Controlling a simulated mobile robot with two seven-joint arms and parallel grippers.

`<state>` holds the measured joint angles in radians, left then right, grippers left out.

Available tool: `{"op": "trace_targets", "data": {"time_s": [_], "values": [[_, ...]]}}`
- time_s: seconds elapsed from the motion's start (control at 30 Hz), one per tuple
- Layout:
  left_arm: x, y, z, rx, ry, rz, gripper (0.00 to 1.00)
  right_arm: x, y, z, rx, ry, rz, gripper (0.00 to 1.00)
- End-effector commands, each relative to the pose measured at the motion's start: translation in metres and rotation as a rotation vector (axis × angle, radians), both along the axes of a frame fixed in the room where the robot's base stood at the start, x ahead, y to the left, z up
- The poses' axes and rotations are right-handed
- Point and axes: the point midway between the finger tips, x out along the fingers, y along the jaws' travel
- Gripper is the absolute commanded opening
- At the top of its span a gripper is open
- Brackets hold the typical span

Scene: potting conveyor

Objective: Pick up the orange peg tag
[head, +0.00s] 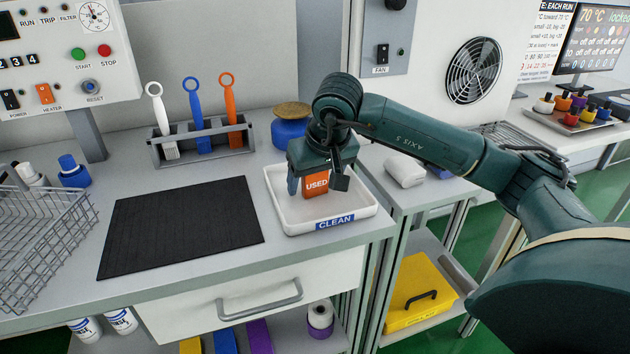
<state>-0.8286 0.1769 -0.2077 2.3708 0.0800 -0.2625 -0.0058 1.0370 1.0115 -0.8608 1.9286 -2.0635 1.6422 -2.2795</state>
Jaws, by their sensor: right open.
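An orange tag (316,183) with the word USED in white stands in the white tray (353,216), whose front label reads CLEAN. My right gripper (317,184) is over the tray, pointing down, with its fingers apart. One finger shows to the left of the tag and one to the right. I cannot tell whether either finger touches it. The gripper body hides the tag's upper part. My left gripper is not in view.
A rack (202,143) holds white, blue and orange ring-handled tools behind a black mat (181,226). A blue jar (290,132) with a tan top stands just behind the tray. A wire basket (42,240) is at the left. The bench edge runs close in front of the tray.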

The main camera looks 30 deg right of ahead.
Motion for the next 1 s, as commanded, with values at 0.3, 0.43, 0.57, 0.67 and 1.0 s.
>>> {"op": "trace_targets", "data": {"time_s": [0.3,0.43,0.57,0.67,1.0], "values": [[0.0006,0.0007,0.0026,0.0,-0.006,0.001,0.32,-0.0001,0.0003,0.0005,0.001,0.0,0.0,0.54],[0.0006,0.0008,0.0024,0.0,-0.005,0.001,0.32,-0.0001,0.0004,0.0006,0.001,0.0,0.0,0.43],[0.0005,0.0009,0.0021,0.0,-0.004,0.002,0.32,-0.0002,0.0004,0.0006,0.001,0.0,0.0,0.32],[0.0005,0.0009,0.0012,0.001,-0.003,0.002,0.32,-0.0001,0.0004,0.0006,0.001,0.0,0.0,0.24],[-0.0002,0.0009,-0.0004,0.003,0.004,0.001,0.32,0.0006,0.0004,0.0102,0.002,-0.003,0.0,0.23]]}}
